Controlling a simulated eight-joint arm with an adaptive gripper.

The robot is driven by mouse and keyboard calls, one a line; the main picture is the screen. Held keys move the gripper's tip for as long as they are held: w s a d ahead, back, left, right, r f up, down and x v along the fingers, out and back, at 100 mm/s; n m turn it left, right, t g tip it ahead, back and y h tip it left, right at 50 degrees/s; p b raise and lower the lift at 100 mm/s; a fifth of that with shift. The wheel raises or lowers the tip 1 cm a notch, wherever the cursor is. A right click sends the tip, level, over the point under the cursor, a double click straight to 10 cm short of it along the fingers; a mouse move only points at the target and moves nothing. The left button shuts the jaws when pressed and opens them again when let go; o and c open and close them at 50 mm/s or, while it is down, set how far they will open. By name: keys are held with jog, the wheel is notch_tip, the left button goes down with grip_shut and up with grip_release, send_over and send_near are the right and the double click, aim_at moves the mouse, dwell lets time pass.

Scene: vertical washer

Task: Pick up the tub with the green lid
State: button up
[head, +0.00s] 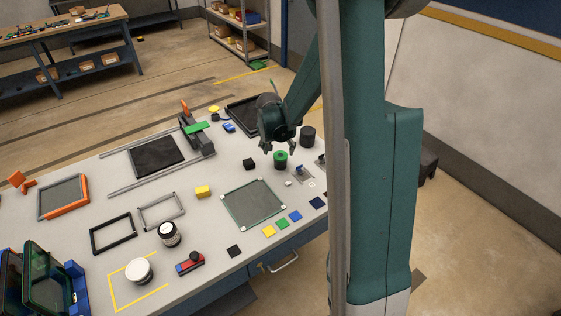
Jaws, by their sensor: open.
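The tub with the green lid (280,160) stands upright on the grey table, toward its far right side. It has a dark body and a green top. My gripper (279,149) is open, pointing down just above the tub. One finger shows on either side of the lid in this view. I cannot tell whether the fingers touch the tub or how far down they reach.
A green-edged mat (253,204) lies in front. A black tray (243,112) is behind. Two white-lidded tubs (139,271) (169,234) stand at the front left.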

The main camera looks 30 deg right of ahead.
aim_at(280, 155)
jog(key=shift+x, duration=1.2)
jog(key=shift+x, duration=2.6)
jog(key=shift+w+r, duration=0.1)
jog(key=shift+w, duration=0.05)
jog(key=c, duration=1.1)
jog(key=shift+r, duration=0.1)
jog(key=shift+r, duration=4.9)
